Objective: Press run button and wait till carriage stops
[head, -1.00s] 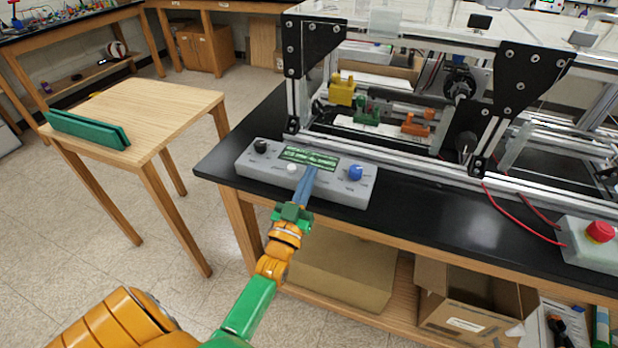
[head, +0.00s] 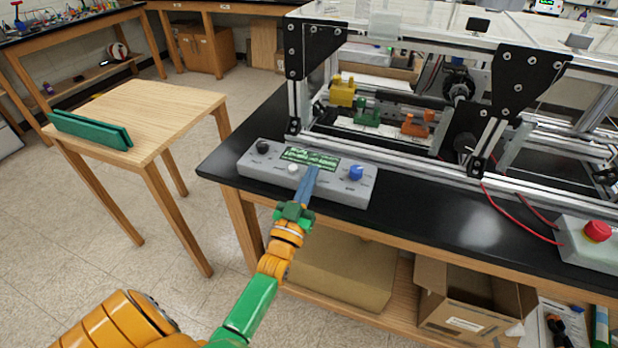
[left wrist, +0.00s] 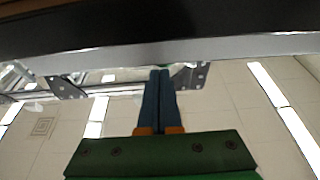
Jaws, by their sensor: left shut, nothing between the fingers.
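The grey control box (head: 340,190) sits at the front left of the black bench top. It has a black knob (head: 263,145), a small green-lit screen (head: 310,159), a white button (head: 293,168) and a blue knob (head: 356,172). My left gripper (head: 313,175) is shut and empty, its blue fingertips at the box front, just right of the white button. The fingers (left wrist: 160,75) point at the box edge in the left wrist view; contact cannot be told. Inside the frame are yellow (head: 342,92), green (head: 367,114) and orange (head: 417,125) blocks. Which part is the carriage is unclear.
The aluminium extrusion frame with black plates (head: 527,85) stands on the bench behind the box. A red stop button (head: 597,231) is at the right. A small wooden table (head: 150,105) with a green holder (head: 90,130) stands at the left.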

